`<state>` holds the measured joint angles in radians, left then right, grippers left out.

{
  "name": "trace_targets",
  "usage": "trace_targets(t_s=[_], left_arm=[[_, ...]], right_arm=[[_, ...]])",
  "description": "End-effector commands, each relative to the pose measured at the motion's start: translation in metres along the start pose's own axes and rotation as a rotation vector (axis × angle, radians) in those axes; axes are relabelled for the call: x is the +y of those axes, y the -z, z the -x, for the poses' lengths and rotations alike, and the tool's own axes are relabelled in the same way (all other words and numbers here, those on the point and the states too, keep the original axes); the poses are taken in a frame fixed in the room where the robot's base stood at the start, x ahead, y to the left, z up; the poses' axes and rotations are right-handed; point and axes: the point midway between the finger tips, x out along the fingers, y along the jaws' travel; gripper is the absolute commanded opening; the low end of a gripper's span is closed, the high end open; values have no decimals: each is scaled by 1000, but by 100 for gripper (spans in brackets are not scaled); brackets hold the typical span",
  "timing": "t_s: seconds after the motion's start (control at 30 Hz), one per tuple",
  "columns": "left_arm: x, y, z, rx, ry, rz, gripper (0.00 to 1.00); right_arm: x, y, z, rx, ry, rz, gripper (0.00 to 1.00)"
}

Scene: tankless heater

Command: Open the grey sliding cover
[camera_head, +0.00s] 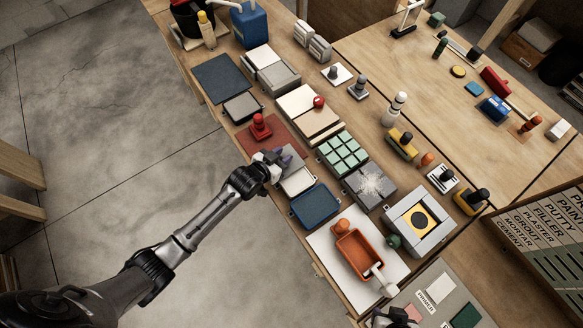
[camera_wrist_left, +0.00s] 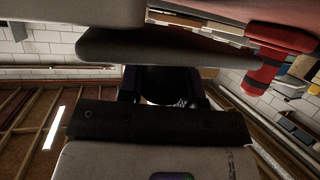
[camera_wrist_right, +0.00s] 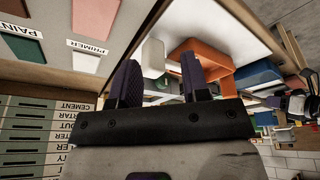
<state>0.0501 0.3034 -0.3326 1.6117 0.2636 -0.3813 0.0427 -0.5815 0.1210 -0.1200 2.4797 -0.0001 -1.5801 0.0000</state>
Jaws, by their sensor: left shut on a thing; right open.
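The grey sliding cover (camera_head: 291,156) lies over the upper part of a small box (camera_head: 298,181), whose pale lower part shows beside it. My left gripper (camera_head: 273,158) is at the cover's left edge and shut on a part of it. In the left wrist view the left gripper's fingers (camera_wrist_left: 165,88) close around a dark piece under a dark grey slab, which seems to be the cover (camera_wrist_left: 190,46). The gripped spot is mostly hidden by the fingers. My right gripper (camera_head: 395,318) is at the bottom edge of the head view. Its fingers (camera_wrist_right: 158,85) are apart and empty.
A red knobbed block (camera_head: 260,128) stands on a red mat close above the left gripper. A blue tray (camera_head: 315,204) is just below the box, a green grid (camera_head: 343,153) to its right. An orange bin (camera_head: 357,254) stands near the right gripper. Open floor lies left.

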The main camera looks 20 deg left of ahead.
Motion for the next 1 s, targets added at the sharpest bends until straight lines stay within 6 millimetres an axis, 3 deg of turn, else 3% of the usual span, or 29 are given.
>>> trace_targets(t_s=[0.17, 0.5, 0.53, 0.8, 1.0], left_arm=[[-25, 1, -6, -3, 2, -3, 0], [-27, 2, -6, -2, 1, 1, 0], [-27, 2, -6, -2, 1, 1, 34], [-27, 2, -6, -1, 1, 1, 58], [-27, 3, -6, -1, 1, 1, 58]], right_arm=[[0, -1, -3, 0, 0, -1, 43], [0, 0, -2, 1, 0, -1, 43], [0, 0, -2, 1, 0, -1, 43], [0, 0, -2, 1, 0, -1, 43], [0, 0, -2, 2, 0, -1, 43]])
